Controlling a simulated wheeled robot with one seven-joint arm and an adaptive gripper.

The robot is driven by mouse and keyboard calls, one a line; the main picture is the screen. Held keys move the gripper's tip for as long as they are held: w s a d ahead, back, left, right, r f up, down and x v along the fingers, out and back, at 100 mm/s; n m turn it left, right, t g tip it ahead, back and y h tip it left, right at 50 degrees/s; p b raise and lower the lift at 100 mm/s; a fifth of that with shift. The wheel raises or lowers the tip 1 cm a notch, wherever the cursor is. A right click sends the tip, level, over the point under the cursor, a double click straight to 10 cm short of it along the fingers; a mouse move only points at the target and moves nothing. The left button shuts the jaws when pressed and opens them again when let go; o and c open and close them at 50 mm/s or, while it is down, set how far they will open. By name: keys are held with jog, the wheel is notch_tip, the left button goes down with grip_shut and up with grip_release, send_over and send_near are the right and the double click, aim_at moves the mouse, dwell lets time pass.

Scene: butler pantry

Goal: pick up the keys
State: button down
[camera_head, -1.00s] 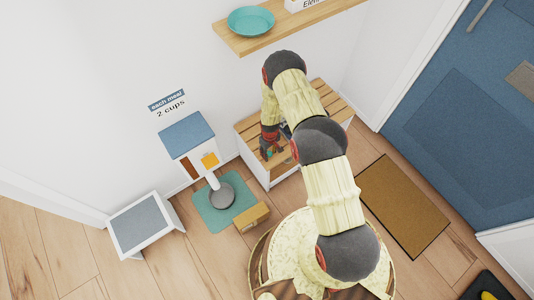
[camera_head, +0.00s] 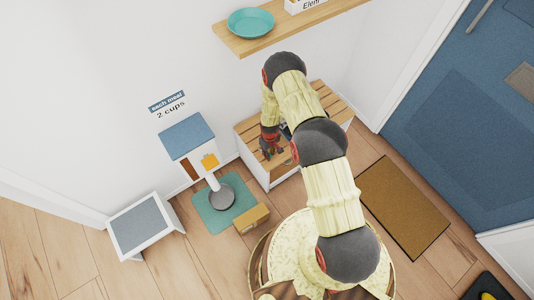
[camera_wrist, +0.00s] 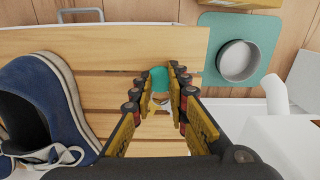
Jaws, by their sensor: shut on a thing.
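The keys show in the wrist view as a teal tag (camera_wrist: 158,79) with a small metallic part below it, between my fingertips. My gripper (camera_wrist: 161,76) is shut on them, over the slatted wooden bench top (camera_wrist: 110,41). The fingers hide part of the keys. In the head view my gripper (camera_head: 271,150) is at the left part of the bench top (camera_head: 249,131); the keys are too small to make out there. I cannot tell whether they still touch the slats.
A blue shoe (camera_wrist: 63,92) lies on the bench beside my gripper. A feeder with a blue lid (camera_head: 187,135) and a bowl (camera_head: 222,196) on a teal mat stand left of the bench. A wooden shelf (camera_head: 290,32) with a teal dish (camera_head: 251,22) is above.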

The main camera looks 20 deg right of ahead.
jog(key=shift+r, duration=0.55)
notch_tip(320, 180, up, 2)
jog(key=shift+w+r+p, duration=0.1)
jog(key=shift+r+p, duration=0.1)
jog(key=shift+p, duration=0.75)
jog(key=s+a+r+p, duration=0.1)
jog(key=s+r+p, duration=0.1)
jog(key=s+r, duration=0.2)
jog(key=s+a+r+p, duration=0.2)
jog(key=s+r, duration=0.3)
jog(key=s, duration=0.5)
jog(key=shift+r+p, duration=0.3)
jog(key=shift+p, duration=0.15)
jog(key=shift+w, duration=0.15)
